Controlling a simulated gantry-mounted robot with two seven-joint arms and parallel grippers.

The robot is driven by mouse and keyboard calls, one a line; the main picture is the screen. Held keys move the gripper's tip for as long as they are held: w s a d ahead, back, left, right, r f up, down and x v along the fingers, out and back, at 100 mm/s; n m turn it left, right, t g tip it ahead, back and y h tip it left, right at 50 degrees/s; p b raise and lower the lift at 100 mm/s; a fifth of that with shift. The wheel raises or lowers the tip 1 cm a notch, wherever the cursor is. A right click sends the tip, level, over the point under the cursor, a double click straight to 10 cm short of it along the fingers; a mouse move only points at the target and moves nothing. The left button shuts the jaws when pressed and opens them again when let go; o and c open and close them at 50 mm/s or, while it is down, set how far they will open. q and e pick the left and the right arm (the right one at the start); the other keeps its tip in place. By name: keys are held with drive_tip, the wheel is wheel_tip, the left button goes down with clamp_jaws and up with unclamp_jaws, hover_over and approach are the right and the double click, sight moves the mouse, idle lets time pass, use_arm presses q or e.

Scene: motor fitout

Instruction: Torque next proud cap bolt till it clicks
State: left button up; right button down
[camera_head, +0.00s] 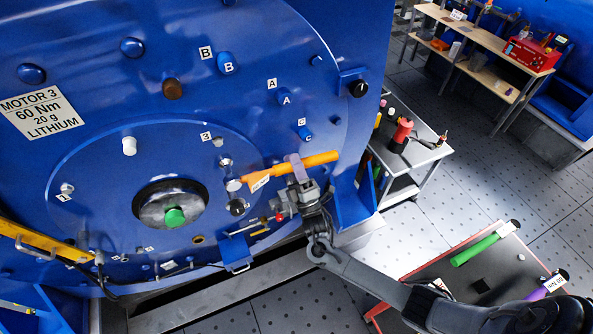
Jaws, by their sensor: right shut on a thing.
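The blue motor face fills the left, with a round end cap (105,155) around a dark bore and a green-tipped shaft (175,217). Bolts sit around the cap: a pale one at the top (129,146), a silver one at the left (67,188) by label 1, and silver ones at the right (225,163). My right gripper (297,176) is shut on an orange torque wrench (319,159). The wrench's left end lies close to a silver bolt (233,184) on the cap's right edge; I cannot tell whether it is seated. My left gripper is not in view.
Labelled blue plugs B (227,64), A (285,99) and C (304,133) stand out above the wrench. A grey cart (427,155) is to the right. A dark tray at lower right holds a green tool (475,250) and a purple tool (540,291).

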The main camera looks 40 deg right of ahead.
drive_tip(key=w+b, duration=0.1)
drive_tip(key=w, duration=0.1)
drive_tip(key=w+d+b, duration=0.1)
drive_tip(key=w+b, duration=0.1)
drive_tip(key=w, duration=0.1)
drive_tip(key=shift+d+r, duration=0.1)
drive_tip(key=shift+r, duration=0.05)
idle(0.9)
idle(0.5)
drive_tip(key=shift+w+d+b, duration=0.15)
drive_tip(key=shift+w+b, duration=0.25)
drive_tip(key=shift+w, duration=0.2)
drive_tip(key=shift+w+d+b, duration=0.2)
drive_tip(key=shift+w+b, duration=0.2)
drive_tip(key=shift+w, duration=0.2)
idle(0.4)
